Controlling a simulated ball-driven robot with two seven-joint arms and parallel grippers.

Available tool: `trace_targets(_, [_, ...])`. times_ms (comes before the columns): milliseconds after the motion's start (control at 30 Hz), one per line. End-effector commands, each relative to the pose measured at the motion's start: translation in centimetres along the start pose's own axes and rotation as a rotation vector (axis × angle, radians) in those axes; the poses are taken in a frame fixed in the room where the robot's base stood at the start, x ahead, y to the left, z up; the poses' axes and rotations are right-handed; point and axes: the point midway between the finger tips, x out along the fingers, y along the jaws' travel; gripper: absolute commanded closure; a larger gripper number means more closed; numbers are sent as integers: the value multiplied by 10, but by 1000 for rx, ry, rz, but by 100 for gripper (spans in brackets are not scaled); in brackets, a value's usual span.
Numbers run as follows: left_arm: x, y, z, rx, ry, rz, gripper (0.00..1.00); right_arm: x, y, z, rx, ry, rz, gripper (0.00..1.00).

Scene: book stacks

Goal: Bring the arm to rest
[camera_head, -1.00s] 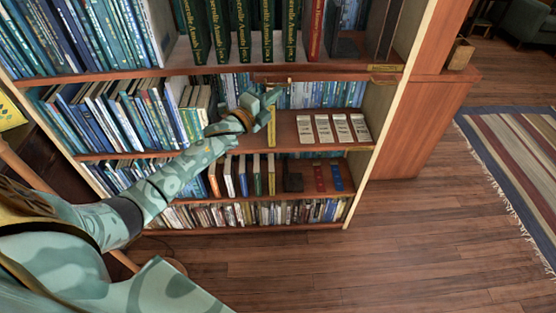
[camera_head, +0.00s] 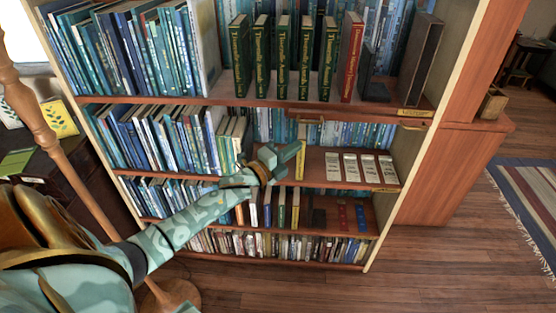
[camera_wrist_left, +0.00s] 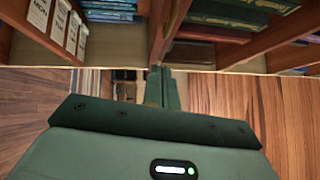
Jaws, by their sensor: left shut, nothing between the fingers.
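My left arm (camera_head: 190,222) comes in from the lower left and reaches out in front of the bookcase. Its left gripper (camera_head: 290,152) is shut with nothing held, in front of the middle shelf, close to a yellow book (camera_head: 301,160) there. In the left wrist view the shut fingers (camera_wrist_left: 161,85) point at the shelf edges and the floor beyond. I cannot tell whether the gripper touches the shelf. My right gripper is in neither view.
The bookcase (camera_head: 340,114) stands ahead with several filled shelves. Green books (camera_head: 262,55) and a red book (camera_head: 351,55) stand on the upper shelf. White booklets (camera_head: 350,168) stand on the middle shelf. A wooden pole (camera_head: 45,130) rises at left. Floor (camera_head: 440,260) at right is clear.

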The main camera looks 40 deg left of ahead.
Motion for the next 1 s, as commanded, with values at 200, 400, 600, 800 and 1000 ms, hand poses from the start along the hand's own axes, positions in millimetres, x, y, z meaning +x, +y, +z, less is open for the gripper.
trace_targets(200, [-38,0,-1,-2,0,1,100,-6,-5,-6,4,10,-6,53])
trace_targets(400, [-53,0,-1,0,1,0,100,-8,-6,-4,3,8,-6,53])
trace_targets(600, [-54,0,-1,-9,1,0,100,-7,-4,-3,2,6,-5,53])
trace_targets(800, [-67,54,19,-290,-105,149,100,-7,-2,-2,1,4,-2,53])
trace_targets(1000, [-153,210,8,-699,-385,490,100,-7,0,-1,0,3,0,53])
